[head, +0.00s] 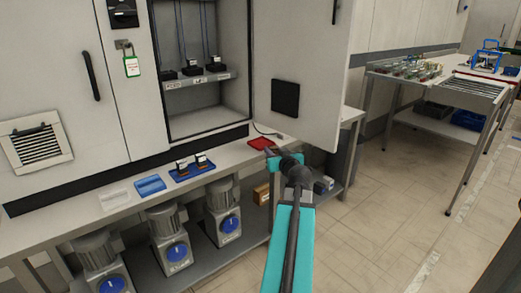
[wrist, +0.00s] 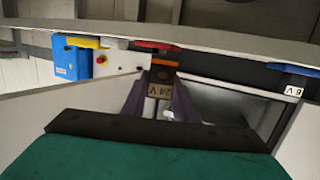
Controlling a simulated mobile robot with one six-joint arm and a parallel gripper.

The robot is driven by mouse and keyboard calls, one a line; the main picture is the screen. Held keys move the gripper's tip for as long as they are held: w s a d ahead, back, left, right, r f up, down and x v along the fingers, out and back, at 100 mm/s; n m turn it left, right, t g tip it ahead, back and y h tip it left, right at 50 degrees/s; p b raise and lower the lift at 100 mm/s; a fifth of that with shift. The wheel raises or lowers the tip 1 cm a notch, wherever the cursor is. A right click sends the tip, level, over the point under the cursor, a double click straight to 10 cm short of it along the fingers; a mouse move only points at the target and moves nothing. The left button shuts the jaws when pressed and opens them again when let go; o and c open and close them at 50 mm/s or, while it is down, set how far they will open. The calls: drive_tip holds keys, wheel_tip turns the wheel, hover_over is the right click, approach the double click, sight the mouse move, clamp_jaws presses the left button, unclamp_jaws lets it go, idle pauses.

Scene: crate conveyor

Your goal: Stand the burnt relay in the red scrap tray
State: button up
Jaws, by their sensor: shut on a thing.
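My gripper (wrist: 160,108) is shut on a relay (wrist: 160,77), a small dark block with an orange-brown part and a pale label that reads upside down, seemingly "24 V". Burn marks cannot be made out. The relay is between the two fingers in the wrist view. The red scrap tray (head: 261,143) lies on the bench, just behind my gripper (head: 271,152) in the head view. The tray also shows as a red strip beyond the relay in the wrist view (wrist: 157,45). I cannot tell whether the relay touches the tray.
A blue tray (head: 178,179) with two relays stands left on the bench (head: 115,208), beside another blue item (head: 150,185) and a white one. The open cabinet door (head: 300,75) hangs close behind the red tray. More relays stand on the cabinet shelf (head: 205,79).

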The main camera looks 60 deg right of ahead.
drive_tip(key=shift+s+d+r, duration=0.1)
drive_tip(key=shift+s+d, duration=0.05)
drive_tip(key=shift+r+p+x, duration=0.15)
drive_tip(key=shift+r+x, duration=0.2)
drive_tip(key=shift+x, duration=2)
drive_tip(key=shift+r+p+x, duration=0.1)
drive_tip(key=shift+r+x, duration=0.3)
drive_tip(key=shift+x, duration=1.95)
drive_tip(key=shift+r+p+x, duration=0.15)
drive_tip(key=shift+r+x, duration=0.2)
drive_tip(key=shift+x, duration=2)
drive_tip(key=shift+d, duration=0.2)
drive_tip(key=shift+r+x, duration=0.15)
drive_tip(key=shift+x, duration=0.8)
drive_tip(key=shift+r+x, duration=0.15)
drive_tip(key=shift+x, duration=0.75)
drive_tip(key=shift+w+f, duration=0.2)
drive_tip(key=shift+f, duration=0.65)
drive_tip(key=shift+f+b, duration=0.15)
drive_tip(key=shift+b, duration=0.15)
